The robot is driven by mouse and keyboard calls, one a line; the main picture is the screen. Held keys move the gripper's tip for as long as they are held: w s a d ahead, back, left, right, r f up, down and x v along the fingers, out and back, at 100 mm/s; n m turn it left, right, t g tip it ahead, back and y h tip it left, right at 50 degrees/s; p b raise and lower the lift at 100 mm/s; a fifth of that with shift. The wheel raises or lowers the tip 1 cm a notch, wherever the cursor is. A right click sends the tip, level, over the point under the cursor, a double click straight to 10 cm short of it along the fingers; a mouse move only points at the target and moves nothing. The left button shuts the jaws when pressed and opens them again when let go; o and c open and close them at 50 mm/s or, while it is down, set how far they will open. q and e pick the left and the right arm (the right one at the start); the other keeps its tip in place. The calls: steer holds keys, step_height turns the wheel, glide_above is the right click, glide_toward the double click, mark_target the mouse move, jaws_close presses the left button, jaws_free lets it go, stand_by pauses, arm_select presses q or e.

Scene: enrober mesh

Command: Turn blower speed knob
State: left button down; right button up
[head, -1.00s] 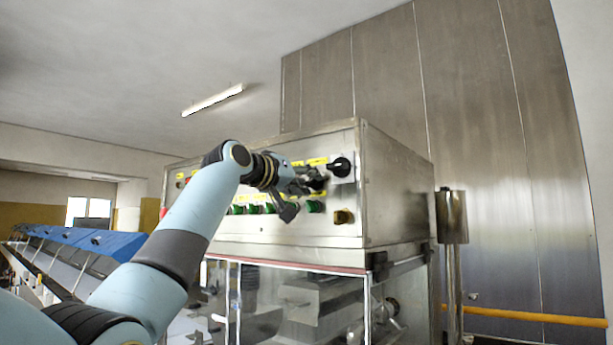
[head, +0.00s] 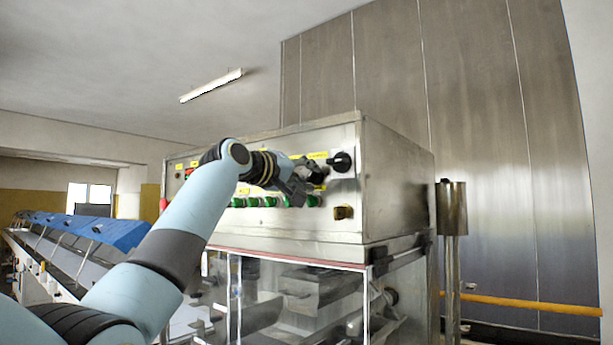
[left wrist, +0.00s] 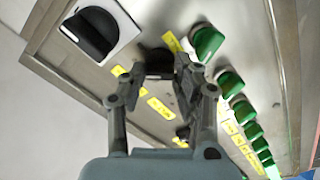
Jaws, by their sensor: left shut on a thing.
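My left gripper (head: 308,180) is at the upper right of the steel control panel (head: 290,222). In the left wrist view its two fingers (left wrist: 155,85) are closed around a black knob (left wrist: 157,62), which is partly hidden between the fingertips. In the head view the gripper covers most of this knob. Another black knob on a pale square plate (head: 341,163) sits just to the right, clear of the fingers. It also shows large in the left wrist view (left wrist: 95,32). I cannot read which label belongs to the blower speed. My right gripper is not in view.
A steel post (head: 452,210) stands right of the cabinet. Free space lies in front of the panel's right end.

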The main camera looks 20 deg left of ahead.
arm_select(q)
steer(key=c, duration=1)
jaws_free()
steer(key=shift+f, duration=0.1)
